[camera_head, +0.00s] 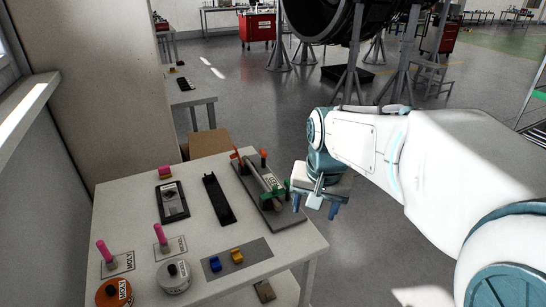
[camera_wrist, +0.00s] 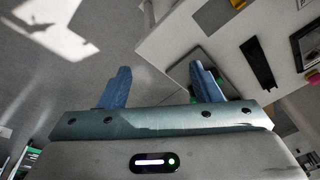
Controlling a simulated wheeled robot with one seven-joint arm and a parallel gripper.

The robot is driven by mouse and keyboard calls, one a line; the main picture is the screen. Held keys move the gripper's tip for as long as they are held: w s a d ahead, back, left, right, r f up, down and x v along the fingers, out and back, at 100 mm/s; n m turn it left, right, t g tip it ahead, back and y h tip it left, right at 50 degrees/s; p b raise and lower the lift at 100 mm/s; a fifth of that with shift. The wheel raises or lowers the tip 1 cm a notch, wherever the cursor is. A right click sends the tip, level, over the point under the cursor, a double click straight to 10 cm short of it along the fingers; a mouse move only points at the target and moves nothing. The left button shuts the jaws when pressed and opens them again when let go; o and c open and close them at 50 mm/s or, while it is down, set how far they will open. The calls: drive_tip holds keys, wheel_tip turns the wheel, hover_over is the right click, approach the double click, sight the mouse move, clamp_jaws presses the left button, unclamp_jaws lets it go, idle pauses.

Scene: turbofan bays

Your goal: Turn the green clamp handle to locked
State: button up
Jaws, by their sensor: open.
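A grey fixture plate (camera_head: 291,220) lies at the right side of the white table. It carries a pale labelled tube with an orange clamp (camera_head: 238,156) at its far end and a green clamp (camera_head: 268,198) at its near end. The green handle (camera_head: 287,185) appears short and upright beside the tube; its exact angle is too small to tell. My gripper (camera_head: 315,207) is open and empty, just right of the green clamp, beyond the table's edge and apart from it. In the wrist view, my fingers (camera_wrist: 160,72) are spread, and the right finger partly hides the fixture and green parts.
The white table (camera_head: 135,205) also holds a black tray (camera_head: 218,199), a dark framed part (camera_head: 172,201), a grey mat (camera_head: 250,252) with blue and yellow pieces, and labelled tins (camera_head: 174,278) with pink-handled items. A wall stands left. Open floor lies right of the table.

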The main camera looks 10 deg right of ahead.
drive_tip(key=w+r+m+g+p, duration=0.1)
drive_tip(key=w+r+m+p, duration=0.1)
drive_tip(key=w, duration=0.5)
drive_tip(key=w+r+m+p, duration=0.1)
drive_tip(key=w+m, duration=0.2)
drive_tip(key=w, duration=0.4)
drive_tip(key=m+g+p, duration=0.1)
drive_tip(key=m+p, duration=0.3)
drive_tip(key=m, duration=0.1)
approach(289, 182)
wheel_tip(289, 182, down, 9)
drive_tip(key=shift+a+r+p, duration=0.15)
drive_tip(key=shift+p, duration=0.85)
drive_tip(key=c, duration=1)
